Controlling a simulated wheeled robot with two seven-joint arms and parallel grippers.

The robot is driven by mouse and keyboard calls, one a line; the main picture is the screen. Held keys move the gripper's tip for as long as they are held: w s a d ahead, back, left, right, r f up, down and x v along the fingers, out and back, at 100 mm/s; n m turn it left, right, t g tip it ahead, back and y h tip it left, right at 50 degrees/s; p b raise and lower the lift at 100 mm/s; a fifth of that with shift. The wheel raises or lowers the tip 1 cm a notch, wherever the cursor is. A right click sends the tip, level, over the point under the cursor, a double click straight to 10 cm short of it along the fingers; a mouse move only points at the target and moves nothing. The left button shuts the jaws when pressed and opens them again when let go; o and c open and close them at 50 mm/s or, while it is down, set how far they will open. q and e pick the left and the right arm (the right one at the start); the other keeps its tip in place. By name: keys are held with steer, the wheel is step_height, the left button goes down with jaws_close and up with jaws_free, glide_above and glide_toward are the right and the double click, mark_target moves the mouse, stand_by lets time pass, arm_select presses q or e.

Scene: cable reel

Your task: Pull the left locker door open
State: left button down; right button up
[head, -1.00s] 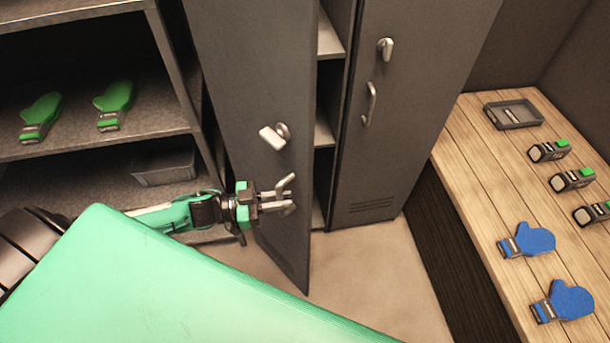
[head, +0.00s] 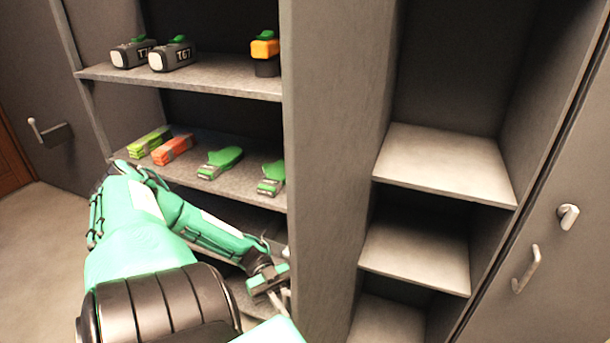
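The left locker door (head: 335,150) stands wide open in the head view, a tall grey panel between the shelving rack and the locker's inside. Its outer face and handle are hidden from here. The open left compartment (head: 440,165) shows several bare shelves. My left gripper (head: 283,294) is low at the door's left edge, by its outer side. Its fingers are small and partly hidden, so I cannot tell whether they are open or touch the door. My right gripper is out of view.
The right locker door (head: 560,270) is shut, with a handle (head: 526,269) and a knob. A rack (head: 215,82) on the left holds grey devices, an orange-topped item, cartons and green mitts (head: 219,162). Open floor (head: 45,235) lies at far left.

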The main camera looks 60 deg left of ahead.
arm_select(q)
steer(key=shift+s+a+f, duration=0.1)
steer(key=shift+s+a, duration=0.1)
steer(key=shift+a, duration=0.3)
steer(key=c, duration=1.5)
jaws_free()
steer(key=a+b, duration=0.5)
steer(key=a, duration=0.9)
steer(key=shift+w, duration=0.15)
